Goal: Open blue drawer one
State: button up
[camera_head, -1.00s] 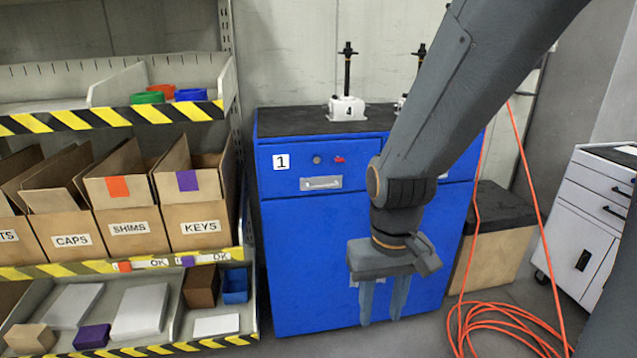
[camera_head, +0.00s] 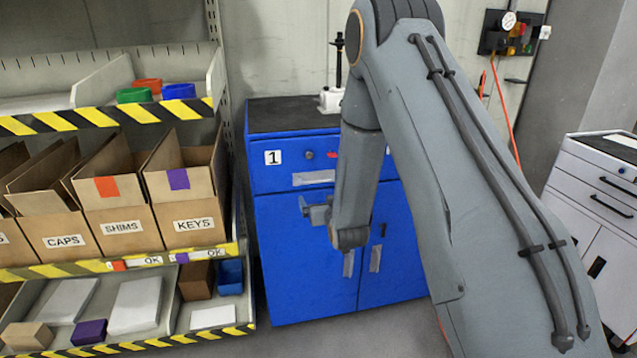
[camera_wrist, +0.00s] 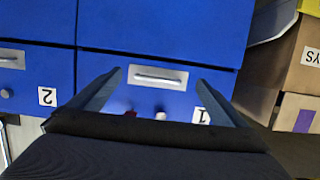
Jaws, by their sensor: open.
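The blue cabinet's drawer one (camera_head: 285,178) is shut, with a white "1" label. Its pale handle plate (camera_head: 313,178) shows just above my gripper (camera_head: 312,207) in the head view; my arm covers the drawer's right part. In the wrist view, which is upside down, the handle (camera_wrist: 158,76) appears between the two fingers of my gripper (camera_wrist: 160,78). The fingers are open and spread wider than the handle bar. Nothing is held. I cannot tell whether the fingers touch the drawer front. The "1" label (camera_wrist: 202,115) is beside one finger.
A round lock (camera_head: 309,155) and a small red part (camera_head: 331,154) sit above the handle. Drawer two (camera_wrist: 25,75) is beside it. A shelf with boxes (camera_head: 115,215) stands close on the left. A white cabinet (camera_head: 600,200) stands at right.

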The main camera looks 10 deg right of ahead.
jog(key=t, duration=0.1)
jog(key=t+p, duration=0.2)
send_near(319, 185)
jog(key=w+r, duration=0.1)
jog(key=w+a+r, duration=0.1)
jog(key=w, duration=0.1)
jog(key=w+r, duration=0.1)
jog(key=w, duration=0.1)
jog(key=shift+a, duration=0.25)
jog(key=shift+s, duration=0.1)
jog(key=c, duration=1.3)
jog(key=shift+o, duration=0.2)
jog(key=shift+d, duration=0.1)
